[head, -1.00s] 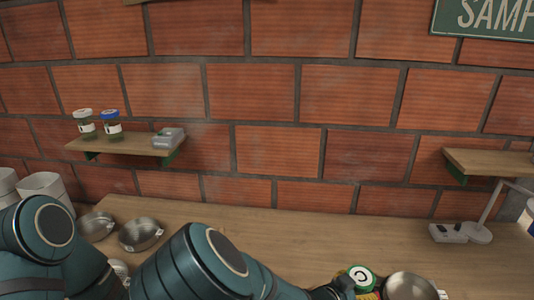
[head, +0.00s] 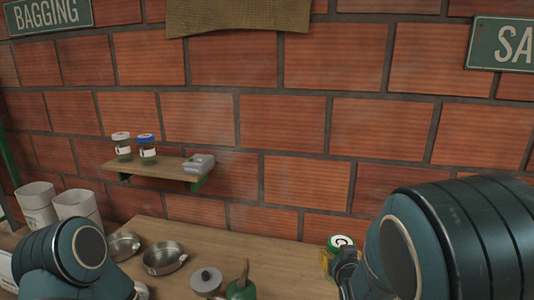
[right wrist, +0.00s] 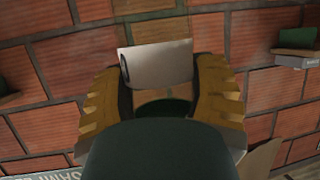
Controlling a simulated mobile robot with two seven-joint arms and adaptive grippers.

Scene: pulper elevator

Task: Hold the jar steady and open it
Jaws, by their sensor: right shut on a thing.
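A jar (head: 341,242) with a green and white lid bearing a dark "C" mark shows in the head view, right of centre near the back of the counter. Its lid is on. My right gripper (head: 333,263) is shut on the jar from the front. In the right wrist view, the yellow-brown finger pads sit on both sides of the jar's white label (right wrist: 158,65). The gripper hides the jar's lower part, so I cannot tell whether it touches the counter. My left arm shows at the lower left of the head view, but its gripper is out of view.
Two metal bowls (head: 164,258) stand on the wooden counter (head: 230,238) at left. A lidded pot (head: 206,281) and a green item (head: 241,288) are at the front. A wall shelf (head: 155,169) holds two jars and a grey box. White buckets (head: 75,204) stand far left.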

